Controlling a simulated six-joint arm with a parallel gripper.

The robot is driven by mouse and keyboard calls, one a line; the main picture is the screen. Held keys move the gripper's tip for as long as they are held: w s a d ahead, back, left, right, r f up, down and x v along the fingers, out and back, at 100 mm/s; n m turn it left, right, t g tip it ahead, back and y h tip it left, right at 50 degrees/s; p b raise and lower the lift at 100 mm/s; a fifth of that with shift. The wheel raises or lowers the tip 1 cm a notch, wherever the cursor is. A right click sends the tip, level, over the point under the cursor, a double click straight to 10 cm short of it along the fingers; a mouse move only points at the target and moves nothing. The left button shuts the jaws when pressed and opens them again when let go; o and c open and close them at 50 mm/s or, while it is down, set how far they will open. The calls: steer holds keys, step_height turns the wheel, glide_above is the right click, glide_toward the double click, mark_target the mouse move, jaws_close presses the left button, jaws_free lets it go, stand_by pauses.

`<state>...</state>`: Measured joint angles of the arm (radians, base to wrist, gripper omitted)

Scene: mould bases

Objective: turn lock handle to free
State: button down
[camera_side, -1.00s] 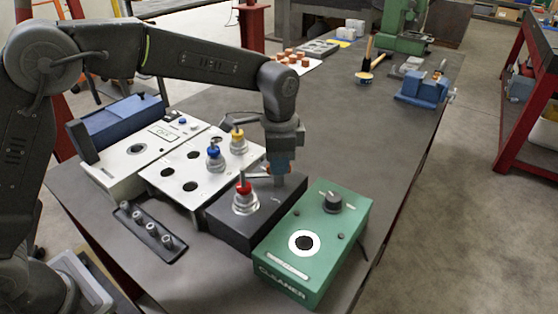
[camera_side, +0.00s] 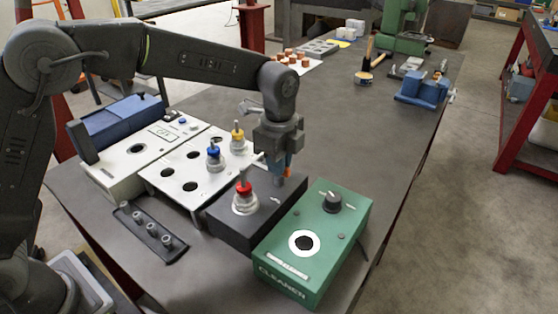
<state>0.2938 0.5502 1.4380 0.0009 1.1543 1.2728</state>
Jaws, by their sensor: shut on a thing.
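The dark block (camera_side: 222,212) carries a red-topped part (camera_side: 244,190) in a metal collar at its left. My gripper (camera_side: 279,178) points down over the back right of this block. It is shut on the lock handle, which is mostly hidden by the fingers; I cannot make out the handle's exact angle.
A green cleaner box (camera_side: 332,239) with a black knob stands close at the right. A white plate (camera_side: 172,173) with holes holds a blue-topped part (camera_side: 214,154) and a yellow-topped part (camera_side: 237,138). A black rack (camera_side: 150,232) lies front left.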

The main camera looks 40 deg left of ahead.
steer(key=shift+r, duration=0.15)
stand_by(0.3)
steer(key=c, duration=1.2)
jaws_free()
steer(key=shift+o, duration=0.2)
step_height(320, 180, up, 14)
